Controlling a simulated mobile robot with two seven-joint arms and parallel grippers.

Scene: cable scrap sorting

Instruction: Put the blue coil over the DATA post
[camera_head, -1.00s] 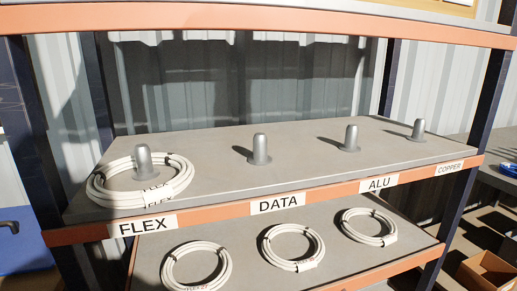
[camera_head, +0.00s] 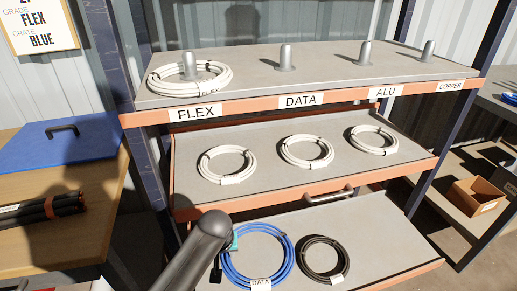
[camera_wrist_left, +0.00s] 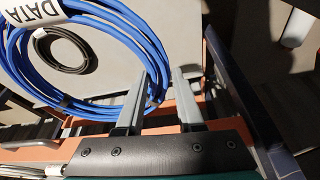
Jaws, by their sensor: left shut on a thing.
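The blue coil (camera_head: 289,258) with a DATA tag (camera_head: 261,284) is at the lower middle of the head view, over the lowest shelf. My left gripper (camera_head: 228,250) is at its left side, partly hidden behind my arm. In the left wrist view the gripper (camera_wrist_left: 157,82) is shut on the near edge of the blue coil (camera_wrist_left: 105,30). A black coil shows small through the ring there, so the blue coil seems raised. The DATA post (camera_head: 286,57) stands bare on the top shelf, above its DATA label (camera_head: 301,100). My right gripper is out of view.
A white coil (camera_head: 160,86) surrounds the FLEX post (camera_head: 190,65). The ALU post (camera_head: 365,52) and COPPER post (camera_head: 428,49) are bare. Several white coils (camera_head: 307,152) lie on the middle shelf. The black coil (camera_head: 325,260) lies beside the blue one. A handle (camera_head: 328,194) juts out.

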